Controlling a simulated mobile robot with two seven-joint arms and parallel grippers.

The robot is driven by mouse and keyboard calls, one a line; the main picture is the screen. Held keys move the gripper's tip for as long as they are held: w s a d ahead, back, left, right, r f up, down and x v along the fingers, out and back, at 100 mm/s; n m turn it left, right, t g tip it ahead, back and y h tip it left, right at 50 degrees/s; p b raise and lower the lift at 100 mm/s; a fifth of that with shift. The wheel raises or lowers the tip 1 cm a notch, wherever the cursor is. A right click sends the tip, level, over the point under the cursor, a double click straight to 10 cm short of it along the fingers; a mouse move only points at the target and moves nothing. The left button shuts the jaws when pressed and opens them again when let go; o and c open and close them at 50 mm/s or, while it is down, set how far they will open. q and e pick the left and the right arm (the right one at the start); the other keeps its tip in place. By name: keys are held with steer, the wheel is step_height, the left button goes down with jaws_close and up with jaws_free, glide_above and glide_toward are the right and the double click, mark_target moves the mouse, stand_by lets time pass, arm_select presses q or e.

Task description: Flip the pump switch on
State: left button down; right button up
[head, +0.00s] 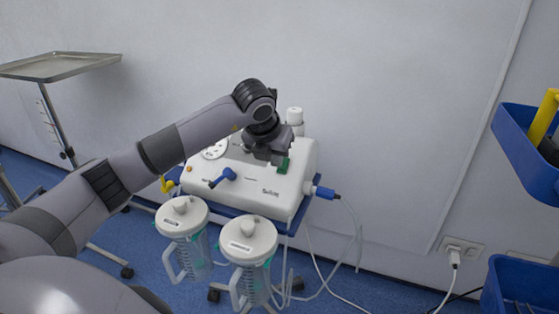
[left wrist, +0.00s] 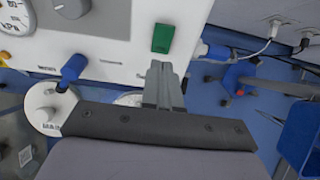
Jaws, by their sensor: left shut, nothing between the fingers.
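The white pump (head: 254,198) stands against the wall on a wheeled stand, with a gauge and a blue knob on its face. Its green switch (head: 284,165) is on the right part of the panel. The switch also shows in the left wrist view (left wrist: 162,38), as a green rectangle. My left gripper (head: 273,158) is over the panel, right beside the switch. In the left wrist view its fingers (left wrist: 158,68) are together and empty, with the tips just below the switch. I cannot tell whether they touch it or which way the switch is tipped. My right gripper is not in view.
Two lidded suction jars (head: 182,215) (head: 249,240) hang in front of the pump. Clear tubes and a blue connector (head: 326,192) are at its right. A steel tray stand (head: 60,66) is at left, blue bins (head: 525,150) at right. A wall socket (head: 458,248) holds a plug.

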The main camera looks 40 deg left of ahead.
arm_select(q)
steer(key=s+f+v, duration=0.1)
steer(key=s+v, duration=0.1)
steer(key=v, duration=0.8)
steer(key=shift+s+d+p, duration=0.15)
steer(key=shift+d+p, duration=0.05)
steer(key=shift+p, duration=0.1)
